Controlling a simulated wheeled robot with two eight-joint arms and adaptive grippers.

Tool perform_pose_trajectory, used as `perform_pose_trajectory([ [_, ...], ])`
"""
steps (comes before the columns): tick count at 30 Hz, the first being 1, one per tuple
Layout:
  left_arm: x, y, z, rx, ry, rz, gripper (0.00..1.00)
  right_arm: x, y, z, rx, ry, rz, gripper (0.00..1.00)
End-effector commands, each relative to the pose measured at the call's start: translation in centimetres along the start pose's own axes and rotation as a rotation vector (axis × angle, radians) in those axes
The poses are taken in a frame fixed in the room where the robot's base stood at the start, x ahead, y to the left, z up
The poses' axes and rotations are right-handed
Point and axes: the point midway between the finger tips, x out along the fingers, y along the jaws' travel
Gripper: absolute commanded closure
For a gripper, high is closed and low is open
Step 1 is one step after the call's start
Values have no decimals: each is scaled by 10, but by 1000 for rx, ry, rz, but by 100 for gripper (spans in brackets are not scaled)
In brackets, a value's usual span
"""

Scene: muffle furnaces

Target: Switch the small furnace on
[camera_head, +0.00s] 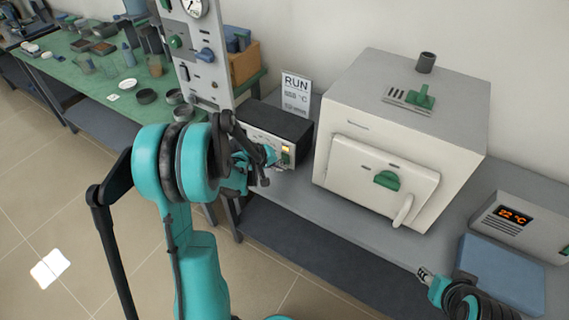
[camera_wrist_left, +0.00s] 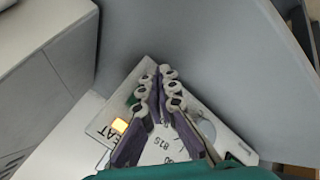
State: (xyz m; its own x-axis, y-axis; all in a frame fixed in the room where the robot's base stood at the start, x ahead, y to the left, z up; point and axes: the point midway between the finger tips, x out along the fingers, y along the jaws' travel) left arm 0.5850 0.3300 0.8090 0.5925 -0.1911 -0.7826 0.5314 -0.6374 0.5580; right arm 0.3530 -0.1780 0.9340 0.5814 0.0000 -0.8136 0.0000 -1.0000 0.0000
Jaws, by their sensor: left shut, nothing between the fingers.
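A low box with a black top (camera_head: 277,128) and a pale front panel stands on the bench, left of the large white furnace (camera_head: 385,140). Its panel (camera_wrist_left: 103,124) carries a glowing amber lamp (camera_head: 286,149), which also shows in the left wrist view (camera_wrist_left: 119,125). Beside the lamp is a small green part (camera_wrist_left: 131,101), with partly hidden lettering ending "EAT" and dial numbers. My left gripper (camera_head: 268,158) is shut and empty in front of this panel; its fingers (camera_wrist_left: 160,80) hide the panel's middle. I cannot tell whether they touch it. My right gripper (camera_head: 428,278) is near the bench's front edge.
A card reading RUN (camera_head: 296,92) stands behind the black-topped box. A tall panel with a gauge (camera_head: 198,55) rises to its left. At right are a controller showing orange digits (camera_head: 515,216) and a blue pad (camera_head: 500,270). A green table (camera_head: 75,62) holds dishes.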

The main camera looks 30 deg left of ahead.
Motion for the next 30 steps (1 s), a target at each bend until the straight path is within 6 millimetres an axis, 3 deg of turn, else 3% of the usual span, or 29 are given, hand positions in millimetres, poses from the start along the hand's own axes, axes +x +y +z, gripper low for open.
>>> perform_pose_trajectory([
  [20,-11,-8,8,-1,0,0,100,0,0,0,0,0,0,60],
  [30,-33,-24,23,-2,1,0,100,-1,0,-1,0,0,0,60],
])
